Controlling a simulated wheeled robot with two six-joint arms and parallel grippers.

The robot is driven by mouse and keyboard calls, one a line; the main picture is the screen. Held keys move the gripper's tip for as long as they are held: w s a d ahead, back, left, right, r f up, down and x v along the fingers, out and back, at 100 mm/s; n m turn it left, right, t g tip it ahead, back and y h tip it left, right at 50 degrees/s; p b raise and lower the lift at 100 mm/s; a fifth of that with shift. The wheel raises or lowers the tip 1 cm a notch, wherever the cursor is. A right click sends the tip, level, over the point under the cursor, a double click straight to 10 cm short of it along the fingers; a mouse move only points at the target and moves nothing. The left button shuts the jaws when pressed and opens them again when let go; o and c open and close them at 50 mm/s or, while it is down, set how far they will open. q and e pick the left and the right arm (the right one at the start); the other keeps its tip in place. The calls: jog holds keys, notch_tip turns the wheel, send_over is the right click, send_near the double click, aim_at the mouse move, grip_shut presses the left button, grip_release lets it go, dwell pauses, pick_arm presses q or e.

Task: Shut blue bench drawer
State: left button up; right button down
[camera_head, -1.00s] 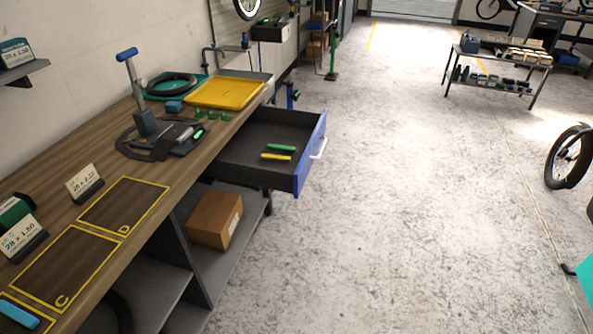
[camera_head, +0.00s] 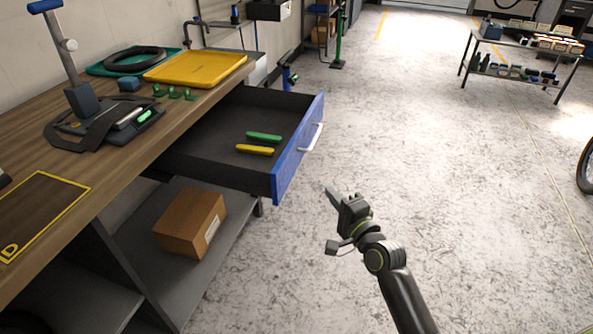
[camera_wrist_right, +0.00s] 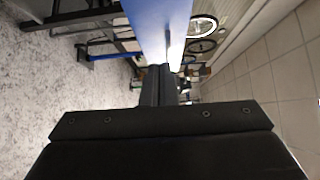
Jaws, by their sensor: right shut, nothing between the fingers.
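The blue-fronted bench drawer (camera_head: 295,155) stands pulled out from under the workbench, with a pale handle (camera_head: 312,137) on its front. A green tool (camera_head: 264,137) and a yellow tool (camera_head: 255,150) lie inside it. My right gripper (camera_head: 331,191) is shut and empty, in front of the drawer's near front corner and apart from the handle. In the right wrist view, the shut fingers (camera_wrist_right: 159,85) point towards the blue drawer front (camera_wrist_right: 158,25). Whether they touch it cannot be told. My left gripper is out of view.
The wooden workbench (camera_head: 120,170) holds a yellow tray (camera_head: 195,67), a black-and-blue stand (camera_head: 82,102) and small green parts. A cardboard box (camera_head: 191,222) sits on the shelf below. The floor (camera_head: 430,140) right of the drawer is clear; a metal table (camera_head: 520,47) stands farther back.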

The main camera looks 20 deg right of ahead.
send_near(293, 162)
jog(key=w+d, duration=0.2)
jog(key=w, duration=0.2)
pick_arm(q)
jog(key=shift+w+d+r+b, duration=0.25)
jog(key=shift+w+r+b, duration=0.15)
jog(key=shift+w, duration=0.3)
pick_arm(e)
jog(key=shift+w+a+f, duration=0.1)
jog(key=shift+w+a, duration=0.4)
jog(key=shift+a, duration=0.25)
jog(key=shift+w+a, duration=0.45)
jog(key=shift+a, duration=0.3)
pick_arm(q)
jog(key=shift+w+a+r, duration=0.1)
